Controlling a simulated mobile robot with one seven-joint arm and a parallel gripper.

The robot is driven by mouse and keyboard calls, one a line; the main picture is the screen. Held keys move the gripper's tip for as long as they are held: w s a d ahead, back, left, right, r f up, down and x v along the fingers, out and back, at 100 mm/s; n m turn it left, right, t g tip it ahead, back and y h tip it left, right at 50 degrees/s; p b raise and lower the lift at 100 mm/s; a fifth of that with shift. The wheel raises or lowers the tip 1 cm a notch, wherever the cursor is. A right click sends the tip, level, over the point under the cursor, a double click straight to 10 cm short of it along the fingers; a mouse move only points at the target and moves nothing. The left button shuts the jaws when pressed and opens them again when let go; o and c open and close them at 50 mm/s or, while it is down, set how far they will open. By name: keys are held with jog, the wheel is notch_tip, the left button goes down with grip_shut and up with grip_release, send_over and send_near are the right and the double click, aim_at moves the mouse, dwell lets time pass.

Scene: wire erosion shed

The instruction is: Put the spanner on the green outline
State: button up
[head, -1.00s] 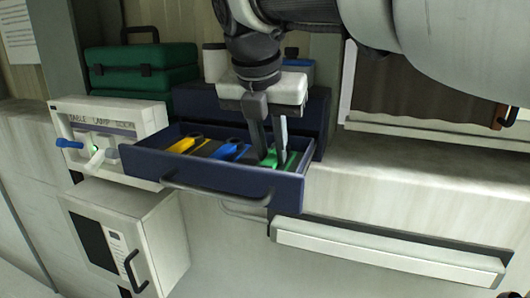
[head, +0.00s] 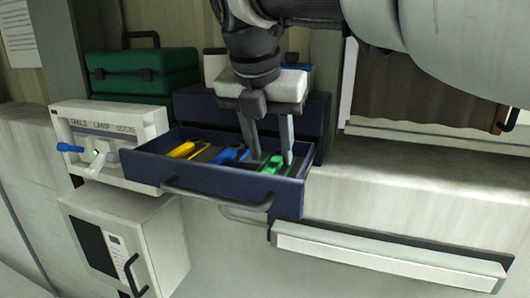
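My gripper (head: 270,158) points down into the open dark blue drawer (head: 215,188). Its two fingers are spread apart, with their tips low inside the drawer's right part. A green piece (head: 274,166) lies in the drawer between and around the fingertips. I cannot tell whether it is the green outline, a green-handled tool or both. A blue-handled tool (head: 229,155) lies to the left of the gripper, and a yellow-handled tool (head: 184,149) lies further left. No shape shows clearly enough to be named the spanner. The drawer's front wall and my fingers hide part of the contents.
The drawer front has a dark bar handle (head: 215,198). The pale worktop (head: 430,170) on the right is clear.

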jog(key=p+v, duration=0.1)
jog(key=v, duration=0.9)
jog(key=shift+r+p, duration=0.2)
jog(key=shift+p, duration=0.2)
dwell(0.4)
